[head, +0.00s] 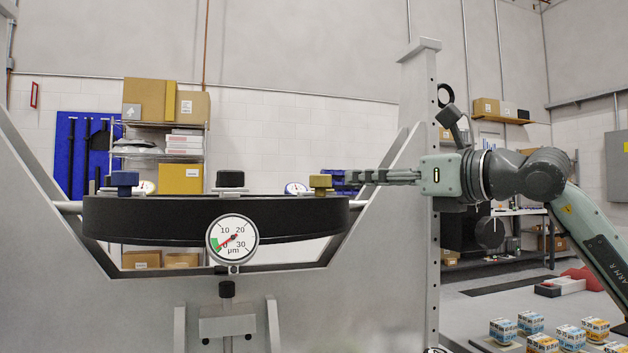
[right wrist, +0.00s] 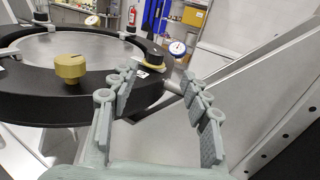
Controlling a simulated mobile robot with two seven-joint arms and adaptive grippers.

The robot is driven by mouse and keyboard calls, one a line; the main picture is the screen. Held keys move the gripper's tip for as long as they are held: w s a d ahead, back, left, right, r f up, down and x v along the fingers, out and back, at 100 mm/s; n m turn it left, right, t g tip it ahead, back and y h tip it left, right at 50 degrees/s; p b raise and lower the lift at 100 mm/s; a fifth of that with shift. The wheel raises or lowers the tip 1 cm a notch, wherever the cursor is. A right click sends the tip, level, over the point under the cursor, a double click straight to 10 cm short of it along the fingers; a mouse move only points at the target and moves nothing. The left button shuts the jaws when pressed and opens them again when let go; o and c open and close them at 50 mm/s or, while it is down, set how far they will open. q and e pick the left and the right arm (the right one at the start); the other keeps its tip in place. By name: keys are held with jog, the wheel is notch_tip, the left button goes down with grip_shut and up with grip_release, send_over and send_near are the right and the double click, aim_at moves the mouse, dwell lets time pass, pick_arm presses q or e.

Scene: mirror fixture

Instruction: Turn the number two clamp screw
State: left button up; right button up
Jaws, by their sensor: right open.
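There the yellow knob (right wrist: 70,68) stands left of the left finger, and a black knob (right wrist: 156,57) shows beyond the fingertips. My left gripper is out of view.
A dial gauge (head: 232,239) hangs at the ring's front; smaller gauges (head: 297,188) stand behind. The grey frame (head: 418,120) rises beside the ring, close to my right gripper. Small patterned boxes (head: 530,322) sit on a surface at lower right. Shelves stand behind.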

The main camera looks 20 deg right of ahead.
jog(key=p+x, duration=0.1)
jog(key=x, duration=0.2)
jog(key=p+x, duration=0.1)
jog(key=x, duration=0.3)
jog(key=shift+s+a, duration=0.1)
jog(key=shift+a, duration=0.2)
pick_arm(q)
jog(key=shift+g+h, duration=0.3)
jog(key=shift+h, duration=0.1)
jog(key=shift+s+d+f, duration=0.2)
jog(key=shift+s+f, duration=0.1)
jog(key=shift+f, duration=0.55)
jog(key=shift+s+d+f, duration=0.2)
jog(key=shift+s+f, duration=0.05)
jog(key=shift+f, duration=0.6)
jog(key=shift+s+d+f, duration=0.2)
jog(key=shift+s+f, duration=0.1)
jog(key=shift+f, duration=0.55)
pick_arm(e)
jog(key=shift+w+a+f, duration=0.15)
jog(key=shift+w+a, duration=0.2)
jog(key=shift+w, duration=0.3)
grip_shut()
jog(key=shift+f, duration=0.1)
